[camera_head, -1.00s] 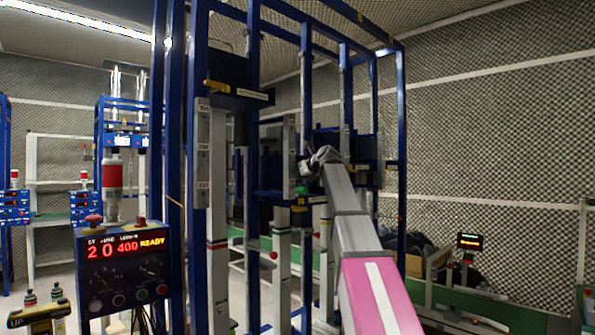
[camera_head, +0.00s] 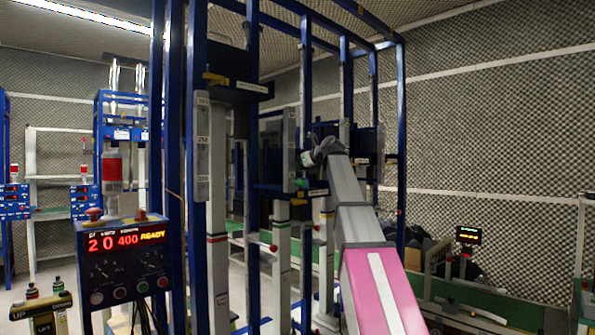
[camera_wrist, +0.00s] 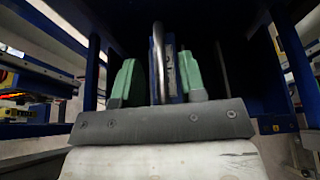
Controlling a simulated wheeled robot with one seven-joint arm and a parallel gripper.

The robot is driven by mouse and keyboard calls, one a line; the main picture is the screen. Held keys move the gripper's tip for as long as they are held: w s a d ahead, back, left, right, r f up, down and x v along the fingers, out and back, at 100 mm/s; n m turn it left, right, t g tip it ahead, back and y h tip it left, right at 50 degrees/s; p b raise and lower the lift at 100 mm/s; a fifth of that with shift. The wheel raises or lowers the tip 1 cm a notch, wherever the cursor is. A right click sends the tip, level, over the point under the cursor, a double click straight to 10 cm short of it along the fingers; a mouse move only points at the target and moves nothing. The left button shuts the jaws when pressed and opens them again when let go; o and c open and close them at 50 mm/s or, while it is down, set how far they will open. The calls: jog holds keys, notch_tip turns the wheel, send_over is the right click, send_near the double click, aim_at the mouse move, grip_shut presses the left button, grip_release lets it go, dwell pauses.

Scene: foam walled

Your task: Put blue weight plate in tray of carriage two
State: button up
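My gripper (camera_wrist: 158,85) shows in the wrist view with two green finger pads set apart. Between them stands an upright blue slab (camera_wrist: 172,65) with a grey edge, close to the right pad, and a curved silver bar beside it. I cannot tell whether this slab is the blue weight plate. A gap shows between the left pad and the bar. In the head view my gripper (camera_head: 308,158) is at the middle of the blue frame, by a dark carriage (camera_head: 286,188). Another dark carriage (camera_head: 238,88) sits higher at the left. I cannot read which is carriage two.
Blue uprights (camera_head: 253,150) and grey posts (camera_head: 217,230) stand close on the left of my arm. A control box (camera_head: 122,262) reading "20 400 READY" is at the left. Dark, unclear items lie behind my arm at the right, near a small lit display (camera_head: 468,235).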

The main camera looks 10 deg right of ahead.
jog(key=v, duration=1)
